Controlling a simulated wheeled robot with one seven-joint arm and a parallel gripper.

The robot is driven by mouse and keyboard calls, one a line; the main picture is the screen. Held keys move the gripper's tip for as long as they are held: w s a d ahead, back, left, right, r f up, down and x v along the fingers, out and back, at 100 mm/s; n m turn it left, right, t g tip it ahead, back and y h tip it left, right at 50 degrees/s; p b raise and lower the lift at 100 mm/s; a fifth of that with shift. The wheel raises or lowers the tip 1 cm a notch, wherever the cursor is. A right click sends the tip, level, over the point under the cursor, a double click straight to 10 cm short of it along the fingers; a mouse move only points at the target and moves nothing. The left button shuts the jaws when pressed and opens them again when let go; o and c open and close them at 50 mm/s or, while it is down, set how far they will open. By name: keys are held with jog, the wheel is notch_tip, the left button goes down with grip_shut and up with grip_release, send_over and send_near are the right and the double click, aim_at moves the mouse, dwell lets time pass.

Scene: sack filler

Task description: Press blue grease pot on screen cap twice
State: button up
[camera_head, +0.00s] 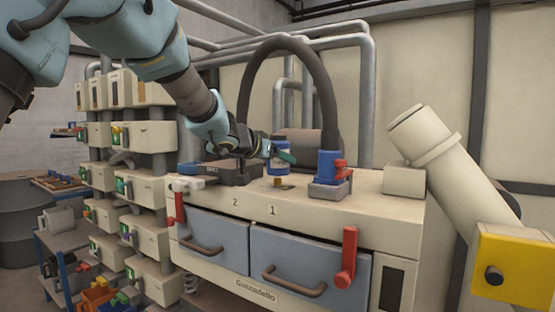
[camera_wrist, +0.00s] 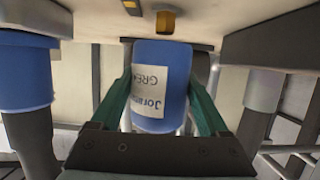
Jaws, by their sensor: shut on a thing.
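My gripper (camera_head: 283,155) is shut on the blue grease pot (camera_head: 279,169), which has a white label. In the wrist view my gripper's green fingers (camera_wrist: 158,105) hold the blue grease pot (camera_wrist: 181,70) from both sides, its label reading "GRE" in part. A small brass-yellow piece, which looks like the screen cap (camera_head: 278,182), stands on the machine top just below the pot. In the wrist view the brass-yellow piece (camera_wrist: 165,21) is beyond the pot's end, with a small gap seeming to separate them.
A blue hose fitting (camera_head: 328,166) with a red lever and a thick black hose (camera_head: 327,90) stands close right of the pot. A dark box (camera_head: 227,172) sits to the left. Grey drawers (camera_head: 310,262) and red handles (camera_head: 348,255) front the machine. A cream pipe (camera_head: 455,170) leans at the right.

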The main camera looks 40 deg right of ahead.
aim_at(274, 136)
jog(key=shift+f+b, duration=0.6)
jog(key=shift+f, duration=0.25)
dwell(0.8)
jog(key=shift+r, duration=0.15)
jog(key=shift+r+p, duration=0.8)
jog(key=shift+p, duration=0.3)
notch_tip(274, 136, up, 5)
jog(key=p, duration=0.5)
jog(key=shift+p, duration=0.3)
